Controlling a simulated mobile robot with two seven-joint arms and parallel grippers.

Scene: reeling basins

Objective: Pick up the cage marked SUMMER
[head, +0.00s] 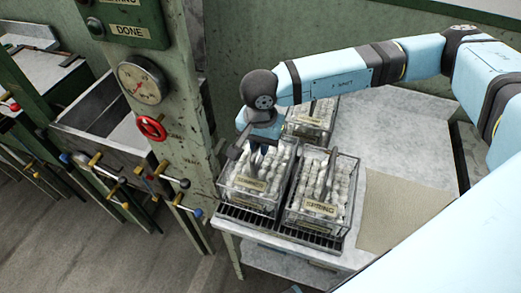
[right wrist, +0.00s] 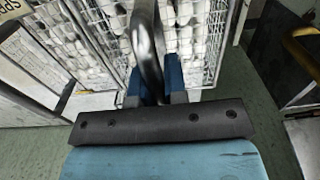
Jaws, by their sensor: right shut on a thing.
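Three wire cages filled with white cocoons stand on the table. The front left cage (head: 240,201) bears a tag too small to read surely; it may say SUMMER. My right gripper (head: 262,140) is over this cage. In the right wrist view, my right gripper (right wrist: 155,88) is shut on the dark curved cage handle (right wrist: 147,45), with a blue finger on either side. I cannot tell whether the cage is lifted. The cage marked SPRING (head: 319,207) stands close at its right. A third cage (head: 309,124) stands behind, partly hidden by my right arm. My left gripper is not shown.
The cages stand on a pale table (head: 385,130) with a dark slatted rack (head: 282,232) at its front. A beige mat (head: 405,212) lies at right. A green post with a gauge (head: 142,80) and red handwheel (head: 150,127) rises close at left. Several valve levers stick out there.

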